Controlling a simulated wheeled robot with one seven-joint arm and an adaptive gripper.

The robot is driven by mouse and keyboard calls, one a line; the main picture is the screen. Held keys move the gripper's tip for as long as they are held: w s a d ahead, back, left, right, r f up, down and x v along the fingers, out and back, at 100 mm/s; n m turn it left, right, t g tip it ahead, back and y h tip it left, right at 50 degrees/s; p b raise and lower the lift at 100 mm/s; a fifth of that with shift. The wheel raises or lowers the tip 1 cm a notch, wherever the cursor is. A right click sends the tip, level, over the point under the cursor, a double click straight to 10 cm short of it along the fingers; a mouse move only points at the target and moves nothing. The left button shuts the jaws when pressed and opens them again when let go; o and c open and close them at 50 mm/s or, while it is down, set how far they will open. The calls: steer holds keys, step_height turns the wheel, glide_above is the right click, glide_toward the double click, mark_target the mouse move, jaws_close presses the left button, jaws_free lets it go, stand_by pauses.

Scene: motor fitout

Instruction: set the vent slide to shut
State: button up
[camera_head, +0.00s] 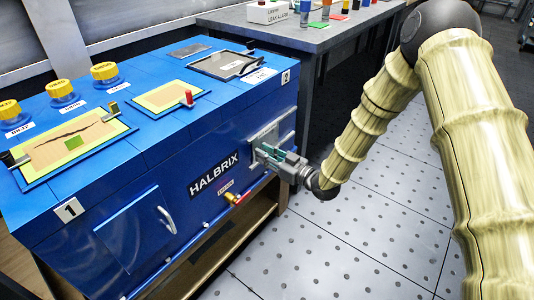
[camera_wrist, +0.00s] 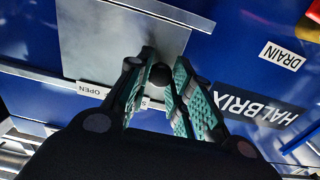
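The vent slide is a grey metal plate (camera_wrist: 105,40) on the blue cabinet's front; it also shows in the head view (camera_head: 262,136), partly behind my gripper. A round black knob (camera_wrist: 160,76) stands out from it. My gripper (camera_wrist: 164,65) has its two teal-padded fingers on either side of this knob, and they appear to touch it. In the head view my gripper (camera_head: 265,154) is at the cabinet front, right of the HALBRIX plate. A label (camera_wrist: 95,90) below the plate reads OPEN, upside down; its other end, starting with S, is hidden by a finger.
The blue cabinet (camera_head: 150,160) has yellow knobs (camera_head: 60,90), framed panels and a small door with a handle (camera_head: 166,220). A red-and-brass drain valve (camera_head: 236,198) sits low, left of my gripper. A grey table (camera_head: 340,35) stands behind. The floor (camera_head: 370,240) is clear.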

steer(key=o, duration=0.4)
steer(key=shift+s+a, duration=0.2)
steer(key=shift+s, duration=0.1)
steer(key=shift+d, duration=0.1)
steer(key=v, duration=1.1)
steer(key=shift+s+d, duration=0.2)
steer(key=shift+d, duration=0.15)
steer(key=shift+f, duration=0.15)
